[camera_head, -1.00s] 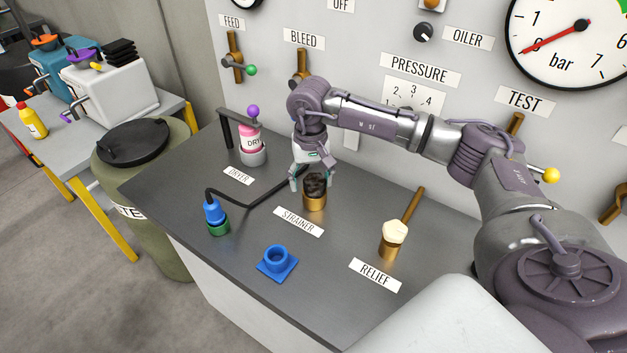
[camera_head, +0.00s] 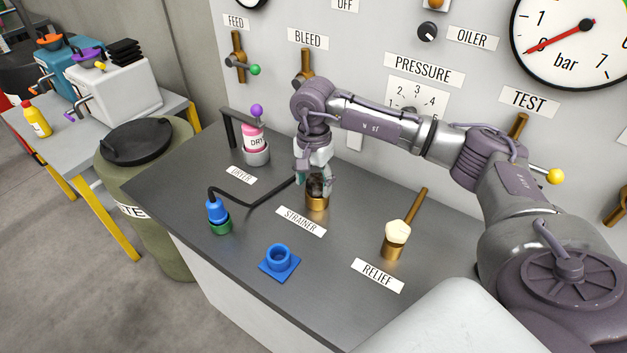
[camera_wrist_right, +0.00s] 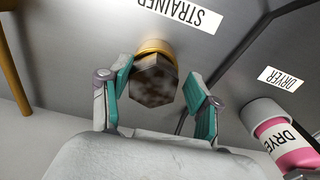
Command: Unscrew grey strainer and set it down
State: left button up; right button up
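The grey strainer (camera_head: 317,187), a dark, mottled six-sided piece, sits in its brass fitting (camera_head: 317,204) behind the STRAINER label on the bench. My right gripper (camera_head: 315,184) is right above it, pointing down, with a finger on each side. In the right wrist view, the strainer (camera_wrist_right: 153,84) stands between the teal finger pads of the right gripper (camera_wrist_right: 160,78). A gap shows beside the right-hand pad, and the left-hand pad is close to the strainer. The fingers look open around it. My left gripper is not in view.
A blue socket (camera_head: 280,262) stands on the bench in front, with clear bench around it. A blue-and-green fitting with a black pipe (camera_head: 217,213) and the pink dryer (camera_head: 256,143) are left. The relief valve (camera_head: 395,238) is right. A waste drum (camera_head: 140,185) stands beside the bench.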

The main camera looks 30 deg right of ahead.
jog(key=m, duration=0.4)
jog(key=shift+m, duration=0.4)
jog(key=m, duration=0.2)
jog(key=shift+m, duration=0.4)
jog(key=m, duration=0.8)
jog(key=shift+p, duration=0.4)
